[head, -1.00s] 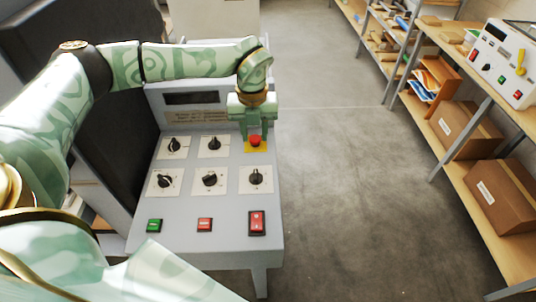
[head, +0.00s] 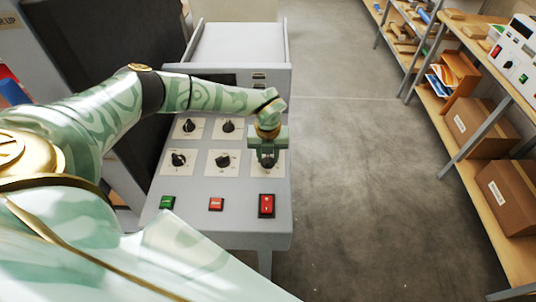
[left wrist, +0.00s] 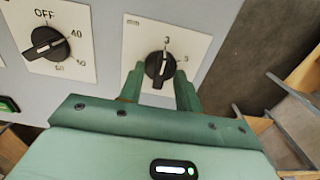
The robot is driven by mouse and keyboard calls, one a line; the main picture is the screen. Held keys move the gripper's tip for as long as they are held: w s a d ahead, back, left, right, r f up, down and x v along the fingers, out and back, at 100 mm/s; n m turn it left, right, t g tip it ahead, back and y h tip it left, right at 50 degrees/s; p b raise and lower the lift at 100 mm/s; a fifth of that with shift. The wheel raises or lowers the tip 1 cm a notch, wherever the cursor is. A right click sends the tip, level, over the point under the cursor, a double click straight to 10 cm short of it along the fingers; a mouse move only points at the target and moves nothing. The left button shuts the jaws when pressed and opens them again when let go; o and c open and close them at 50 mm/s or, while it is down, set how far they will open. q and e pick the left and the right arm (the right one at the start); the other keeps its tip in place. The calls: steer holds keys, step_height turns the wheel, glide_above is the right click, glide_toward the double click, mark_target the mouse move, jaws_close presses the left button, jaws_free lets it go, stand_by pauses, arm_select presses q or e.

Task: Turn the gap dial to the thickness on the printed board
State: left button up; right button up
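The laminator's grey control panel (head: 190,214) carries several black dials on white plates. My left gripper (head: 267,161) is over the lower right dial in the head view and covers most of it. In the left wrist view this black dial (left wrist: 159,68) lies between the two fingertips of my left gripper (left wrist: 160,82). The fingers are apart on either side of the knob, with no clear grip on it. Its plate shows a 3 at the top and a 5 at the right; the white pointer line is toward the 3. My right gripper is out of view. I cannot identify the printed board.
A neighbouring dial (left wrist: 47,43) marked OFF and 40 is to the left. Green (head: 167,202), small red (head: 216,204) and larger red (head: 266,205) switches line the panel's front. Shelves with cardboard boxes (head: 474,128) stand at the right. The floor between is clear.

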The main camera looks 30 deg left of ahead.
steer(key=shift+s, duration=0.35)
arm_select(q)
jaws_close()
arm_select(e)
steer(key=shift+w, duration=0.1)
